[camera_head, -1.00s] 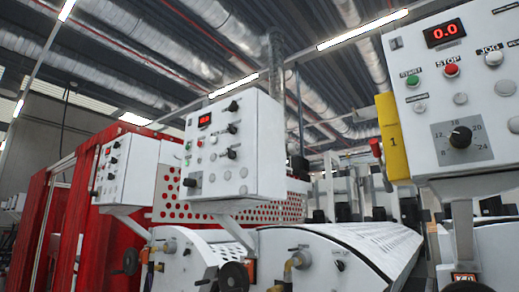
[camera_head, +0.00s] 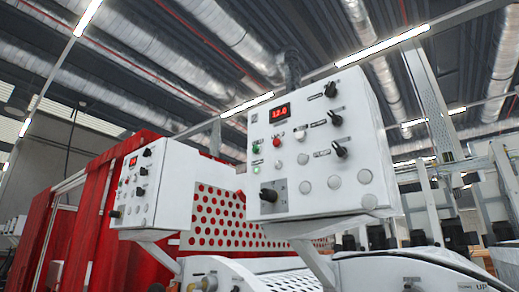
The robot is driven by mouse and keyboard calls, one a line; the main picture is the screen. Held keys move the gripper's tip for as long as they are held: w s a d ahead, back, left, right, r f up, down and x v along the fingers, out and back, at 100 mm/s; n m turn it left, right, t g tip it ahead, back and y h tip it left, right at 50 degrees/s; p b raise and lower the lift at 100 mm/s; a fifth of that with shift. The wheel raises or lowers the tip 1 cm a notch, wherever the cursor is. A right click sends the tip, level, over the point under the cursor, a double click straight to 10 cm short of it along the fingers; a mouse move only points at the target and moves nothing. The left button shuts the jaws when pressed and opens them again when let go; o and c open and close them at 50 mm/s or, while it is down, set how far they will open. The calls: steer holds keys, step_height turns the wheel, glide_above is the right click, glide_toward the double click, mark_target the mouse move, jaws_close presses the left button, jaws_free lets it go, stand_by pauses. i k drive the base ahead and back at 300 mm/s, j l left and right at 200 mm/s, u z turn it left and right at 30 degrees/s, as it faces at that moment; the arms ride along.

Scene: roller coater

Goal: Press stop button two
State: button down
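A white control box (camera_head: 320,145) stands on a bracket right of the middle, with its face towards me. A red button (camera_head: 276,142) sits below its lit red display (camera_head: 280,113), which seems to read 12.0. A green button (camera_head: 256,147) is to its left and a white button (camera_head: 302,131) to its right. I see no number on this box. A second, similar box (camera_head: 155,185) stands further back on the left, with small buttons seen at a slant. My gripper is not in view.
The near box has black knobs (camera_head: 341,148) on its right side and another knob (camera_head: 268,195) at lower left. White machine covers (camera_head: 410,272) lie below the boxes. Ceiling ducts run overhead.

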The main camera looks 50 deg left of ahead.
mark_target(277, 142)
steer(key=k+j, duration=0.1)
steer(key=j, duration=0.3)
steer(key=k+j, duration=0.15)
steer(key=j, duration=0.25)
steer(key=k+j, duration=0.1)
steer(key=j, duration=0.3)
